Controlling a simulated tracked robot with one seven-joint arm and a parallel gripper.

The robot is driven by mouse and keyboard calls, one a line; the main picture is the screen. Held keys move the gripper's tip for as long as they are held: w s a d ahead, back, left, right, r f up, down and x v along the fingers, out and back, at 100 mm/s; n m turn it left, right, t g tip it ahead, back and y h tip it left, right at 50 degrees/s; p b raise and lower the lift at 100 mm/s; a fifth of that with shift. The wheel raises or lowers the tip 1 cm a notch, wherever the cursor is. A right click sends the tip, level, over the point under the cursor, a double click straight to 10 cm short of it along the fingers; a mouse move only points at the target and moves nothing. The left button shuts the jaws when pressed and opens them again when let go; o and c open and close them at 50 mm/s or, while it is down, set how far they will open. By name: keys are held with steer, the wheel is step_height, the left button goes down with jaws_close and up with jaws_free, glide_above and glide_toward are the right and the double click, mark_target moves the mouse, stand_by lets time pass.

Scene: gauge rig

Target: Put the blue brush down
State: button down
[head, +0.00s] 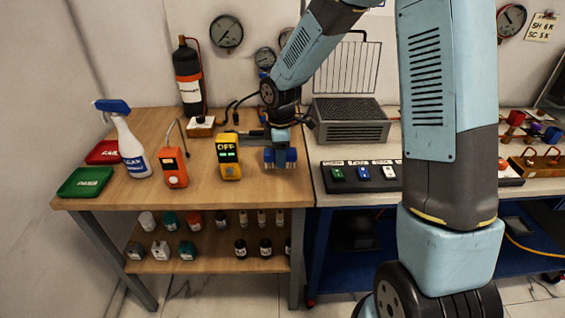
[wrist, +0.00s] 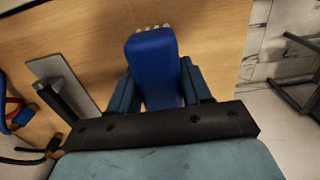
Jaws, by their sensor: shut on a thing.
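The blue brush (wrist: 155,70) is between the two fingers of my gripper (wrist: 160,92) in the wrist view. Its blue back faces the camera, and pale bristles (wrist: 152,27) show at its far end. In the head view my gripper (head: 281,158) is over the right part of the wooden table, pointing down, shut on the brush (head: 281,164). The brush is close to the table top; I cannot tell whether it touches the wood.
The wooden table (head: 200,186) has a yellow meter reading OFF (head: 228,157) left of my gripper, then an orange device (head: 173,168), a spray bottle (head: 130,146), and green (head: 85,182) and red (head: 103,152) trays. A switch panel (head: 360,176) and grey metal box (head: 348,122) stand to the right.

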steer(key=shift+f, duration=1.55)
steer(key=shift+f, duration=0.1)
steer(key=shift+c, duration=2.4)
jaws_free()
